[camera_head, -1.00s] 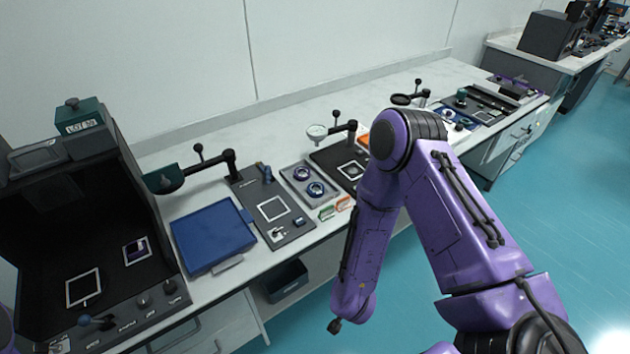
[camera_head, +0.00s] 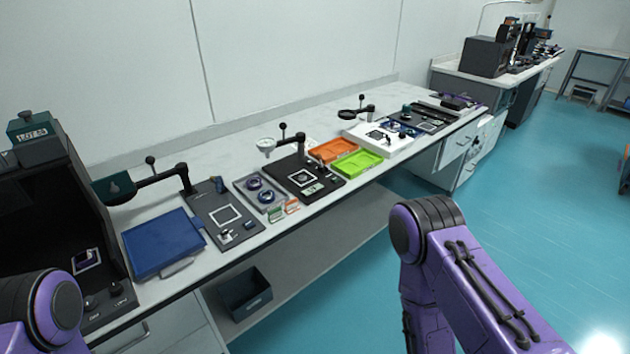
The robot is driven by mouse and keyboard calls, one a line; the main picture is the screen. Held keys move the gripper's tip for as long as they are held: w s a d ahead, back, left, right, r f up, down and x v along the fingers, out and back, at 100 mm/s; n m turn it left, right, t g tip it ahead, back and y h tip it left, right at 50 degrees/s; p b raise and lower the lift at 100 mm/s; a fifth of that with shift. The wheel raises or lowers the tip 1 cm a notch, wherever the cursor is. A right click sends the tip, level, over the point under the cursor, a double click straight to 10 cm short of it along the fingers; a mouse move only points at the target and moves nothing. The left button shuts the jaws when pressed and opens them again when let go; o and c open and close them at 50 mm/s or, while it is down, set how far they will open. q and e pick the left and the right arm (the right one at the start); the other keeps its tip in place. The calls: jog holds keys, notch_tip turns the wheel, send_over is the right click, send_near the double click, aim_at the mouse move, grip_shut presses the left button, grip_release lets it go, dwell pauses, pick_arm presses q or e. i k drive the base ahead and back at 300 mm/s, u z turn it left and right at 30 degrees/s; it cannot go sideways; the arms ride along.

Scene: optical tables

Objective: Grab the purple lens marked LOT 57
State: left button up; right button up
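A grey tray (camera_head: 244,188) on the long bench holds two round purple-rimmed pieces that look like lenses, a rear one (camera_head: 253,183) and a front one (camera_head: 265,198). Any marking on them is too small to read. A small dark purple piece (camera_head: 88,257) lies inside the black open-fronted cabinet at the left; I cannot tell whether it is a lens. My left arm shows at the lower left and my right arm at the lower right. Both grippers are outside the picture.
A blue case (camera_head: 162,244) and a dark plate (camera_head: 226,232) lie left of the tray. Orange (camera_head: 332,150) and green (camera_head: 357,164) trays lie farther right. Stands with raised arms rise behind. A dark bin (camera_head: 245,293) sits below the bench. Blue floor at right is open.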

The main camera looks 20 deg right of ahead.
aim_at(253, 184)
jog(key=z, duration=1.55)
jog(key=i, duration=1.25)
jog(key=u, duration=1.7)
